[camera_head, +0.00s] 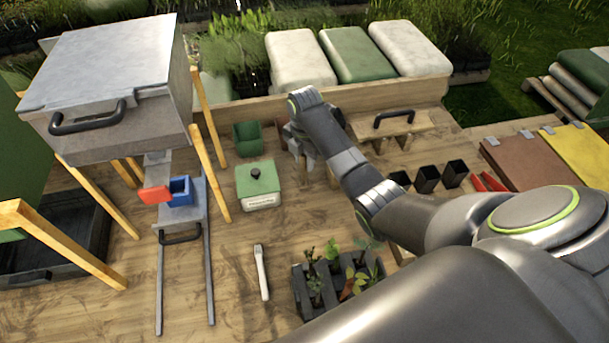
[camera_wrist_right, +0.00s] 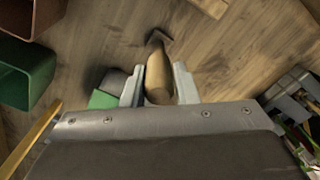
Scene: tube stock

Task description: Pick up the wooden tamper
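The wooden tamper (camera_wrist_right: 158,75) shows in the right wrist view as a rounded, tan wooden piece between the two fingers of my right gripper (camera_wrist_right: 159,85). The fingers lie against it on both sides, with no clear gap. A dark shape lies at its far end; whether the tamper touches the table is not clear. In the head view my right gripper (camera_head: 300,148) is low over the table, partly behind my arm, and the tamper cannot be made out there. My left gripper is not in view.
A green bin (camera_head: 247,138) and a green lidded box (camera_head: 258,187) stand left of my right gripper. A handled wooden board (camera_head: 395,124) and black pots (camera_head: 427,178) are to its right. A seedling tray (camera_head: 310,298) and a pale tool (camera_head: 261,272) lie in front.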

